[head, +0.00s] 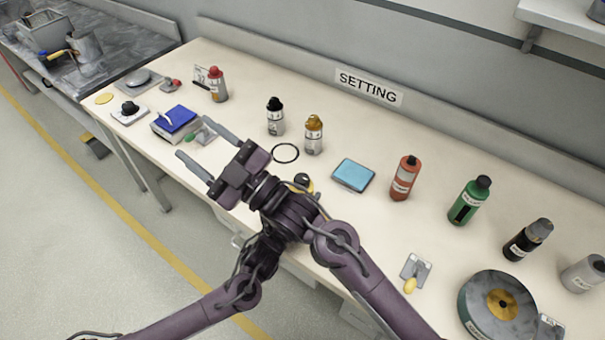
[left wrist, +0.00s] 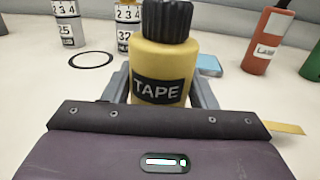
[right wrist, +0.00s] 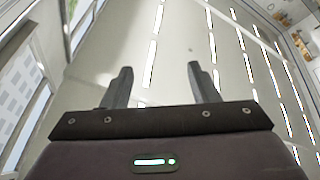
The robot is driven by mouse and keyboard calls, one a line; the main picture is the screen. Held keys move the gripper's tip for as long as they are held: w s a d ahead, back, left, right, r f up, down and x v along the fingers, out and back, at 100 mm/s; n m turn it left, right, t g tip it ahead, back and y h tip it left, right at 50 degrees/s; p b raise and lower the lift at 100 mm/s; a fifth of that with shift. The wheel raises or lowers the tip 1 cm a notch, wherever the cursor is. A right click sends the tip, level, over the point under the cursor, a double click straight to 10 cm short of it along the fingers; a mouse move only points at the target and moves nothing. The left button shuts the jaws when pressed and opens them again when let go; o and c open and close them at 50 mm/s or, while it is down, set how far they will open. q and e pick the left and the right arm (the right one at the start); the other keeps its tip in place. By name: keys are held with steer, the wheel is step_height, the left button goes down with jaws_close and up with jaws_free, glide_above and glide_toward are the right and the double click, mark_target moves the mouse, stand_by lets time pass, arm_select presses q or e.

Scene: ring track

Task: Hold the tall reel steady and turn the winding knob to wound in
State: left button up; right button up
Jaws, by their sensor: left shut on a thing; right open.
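The tall reel (left wrist: 160,58) is a yellow cylinder labelled TAPE with a ribbed black winding knob (left wrist: 161,18) on top. It stands upright on the bench in the left wrist view. A yellow strip (left wrist: 285,128) shows at its lower right. My left gripper (left wrist: 160,88) is shut around the body, a finger on each side. In the head view only the knob (head: 302,178) and a bit of yellow show; my right arm hides most of my left gripper. My right gripper (head: 200,143) is open and empty, left of the reel, above the bench's front part.
A black ring (head: 285,153) and two number-topped bottles (head: 275,118) (head: 313,136) stand behind the reel. A blue pad (head: 353,175) and a red bottle (head: 403,178) are to its right. A blue box (head: 176,120) lies to the left. My arms cross closely before the bench.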

steer(key=s+a+r+n+g+y, duration=0.2)
steer(key=s+a+n+g, duration=0.3)
steer(key=a+n+g, duration=0.25)
steer(key=s+a+f+n+g+h, duration=0.2)
steer(key=s+a+n+g, duration=0.25)
steer(key=n+g, duration=0.25)
steer(key=n+t+h, duration=0.3)
steer(key=n+h, duration=0.4)
steer(key=h, duration=1.3)
glide_above(302, 179)
step_height(302, 179, down, 6)
steer(key=shift+m, duration=0.25)
step_height(302, 179, down, 11)
steer(key=shift+f, duration=0.15)
